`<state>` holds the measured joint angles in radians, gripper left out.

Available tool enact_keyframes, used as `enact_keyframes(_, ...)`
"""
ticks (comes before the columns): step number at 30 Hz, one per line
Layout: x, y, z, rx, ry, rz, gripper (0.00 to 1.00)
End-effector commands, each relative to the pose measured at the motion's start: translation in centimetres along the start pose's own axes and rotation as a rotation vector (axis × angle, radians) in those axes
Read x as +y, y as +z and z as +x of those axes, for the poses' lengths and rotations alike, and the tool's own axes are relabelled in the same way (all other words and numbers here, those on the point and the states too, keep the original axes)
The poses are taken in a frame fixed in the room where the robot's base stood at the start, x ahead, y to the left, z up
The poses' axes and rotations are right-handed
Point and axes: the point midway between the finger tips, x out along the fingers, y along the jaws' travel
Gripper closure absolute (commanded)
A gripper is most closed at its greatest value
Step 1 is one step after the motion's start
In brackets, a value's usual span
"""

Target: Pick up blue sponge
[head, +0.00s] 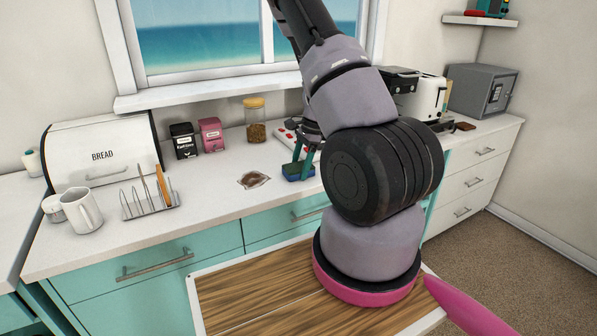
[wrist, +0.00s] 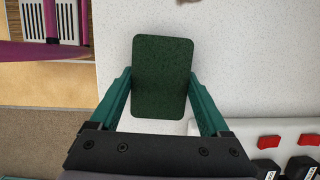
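The blue sponge (head: 298,173) is low over or on the white counter, with a blue side and a dark green top; I cannot tell whether it is clear of the surface. In the wrist view only its dark green face (wrist: 162,77) shows. My gripper (head: 300,158) points down at the sponge, with its teal fingers on either side. In the wrist view the gripper's fingertips (wrist: 161,76) meet the left and right edges of the sponge with no visible gap. My arm hides part of the counter to the right.
A brown packet (head: 253,180) lies left of the sponge. A toast rack (head: 150,204), white mug (head: 84,209) and bread bin (head: 103,152) stand farther left. Two tins and a jar (head: 255,121) stand at the back. A white appliance with red buttons (wrist: 270,142) is close beside my gripper.

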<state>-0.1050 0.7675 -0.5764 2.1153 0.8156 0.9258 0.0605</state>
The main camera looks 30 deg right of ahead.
Motion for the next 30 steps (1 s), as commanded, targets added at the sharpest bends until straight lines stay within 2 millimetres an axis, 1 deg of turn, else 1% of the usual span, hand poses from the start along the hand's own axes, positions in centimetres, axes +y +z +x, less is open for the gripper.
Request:
enact_keyframes(1,0.0,0.0,0.0,0.000,0.000,0.000,0.50)
enact_keyframes(3,0.0,0.0,0.0,0.000,0.000,0.000,0.71)
enact_keyframes(10,0.0,0.0,-0.1,0.001,0.000,-0.001,0.72)
enact_keyframes(13,-0.1,0.2,-0.8,0.001,-0.003,-0.001,0.72)
enact_keyframes(17,-0.1,0.9,-2.9,0.000,-0.005,-0.002,0.72)
enact_keyframes(21,-0.1,1.8,-5.8,0.000,-0.005,-0.003,0.72)
enact_keyframes(24,-0.1,2.4,-7.6,0.000,-0.005,-0.003,0.72)
enact_keyframes(27,-0.1,2.8,-8.9,0.000,-0.003,-0.003,0.72)
enact_keyframes(30,0.0,3.0,-9.6,0.000,0.000,-0.001,0.72)
